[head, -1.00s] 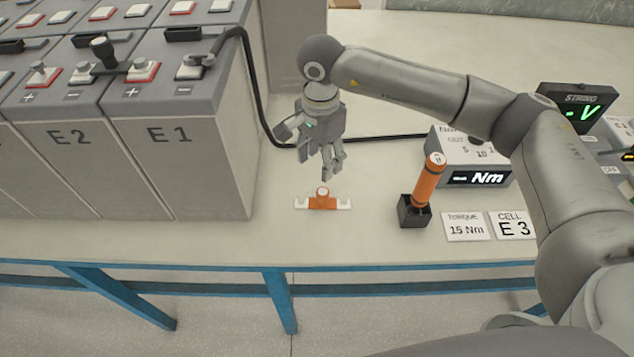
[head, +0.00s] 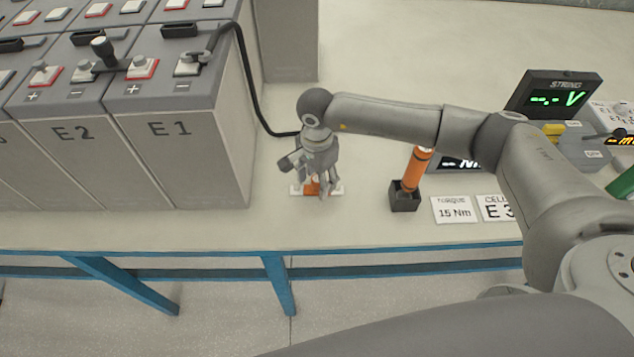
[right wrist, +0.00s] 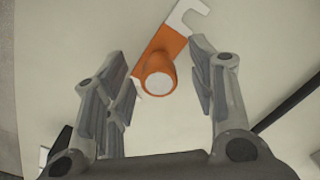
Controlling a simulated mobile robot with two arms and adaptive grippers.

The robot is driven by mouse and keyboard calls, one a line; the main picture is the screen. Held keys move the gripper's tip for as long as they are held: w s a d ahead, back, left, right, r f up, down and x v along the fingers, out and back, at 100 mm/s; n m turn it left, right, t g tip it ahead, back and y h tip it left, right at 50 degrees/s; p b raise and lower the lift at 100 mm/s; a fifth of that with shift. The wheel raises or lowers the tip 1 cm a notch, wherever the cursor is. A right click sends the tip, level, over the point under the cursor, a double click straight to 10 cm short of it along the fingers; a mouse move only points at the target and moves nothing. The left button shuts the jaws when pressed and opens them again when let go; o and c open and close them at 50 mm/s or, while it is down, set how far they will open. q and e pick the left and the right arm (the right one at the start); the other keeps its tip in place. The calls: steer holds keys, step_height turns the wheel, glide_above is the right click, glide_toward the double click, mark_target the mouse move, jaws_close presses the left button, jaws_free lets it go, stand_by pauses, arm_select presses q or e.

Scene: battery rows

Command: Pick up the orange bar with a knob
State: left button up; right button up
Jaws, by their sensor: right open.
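The orange bar with a knob (head: 311,188) lies flat on the table in the head view, with pale notched ends. My right gripper (head: 314,190) is open just above it and hides much of the bar. In the right wrist view the bar (right wrist: 170,45) runs diagonally, and its round knob with a white top (right wrist: 158,78) shows between the fingers of my right gripper (right wrist: 160,85). The fingers stand apart on both sides of the knob, and no contact shows. My left gripper is not in view.
Tall grey battery cells (head: 180,150) stand to the left, with a black cable (head: 252,85) running down behind. An orange-handled tool (head: 413,168) stands in a dark holder (head: 404,200) to the right, beside label cards (head: 453,209). The table's front edge is close.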

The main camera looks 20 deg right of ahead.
steer(key=shift+c, duration=0.2)
steer(key=c, duration=0.5)
jaws_close()
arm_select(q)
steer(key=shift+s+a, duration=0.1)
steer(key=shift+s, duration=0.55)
arm_select(e)
steer(key=shift+r, duration=0.1)
steer(key=shift+r, duration=0.45)
arm_select(q)
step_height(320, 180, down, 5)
steer(key=b, duration=0.4)
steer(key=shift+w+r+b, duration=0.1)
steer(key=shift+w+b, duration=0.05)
steer(key=shift+b, duration=0.25)
arm_select(e)
steer(key=s+a+r, duration=0.5)
steer(key=s+r, duration=0.7)
steer(key=s, duration=0.1)
steer(key=shift+a, duration=0.15)
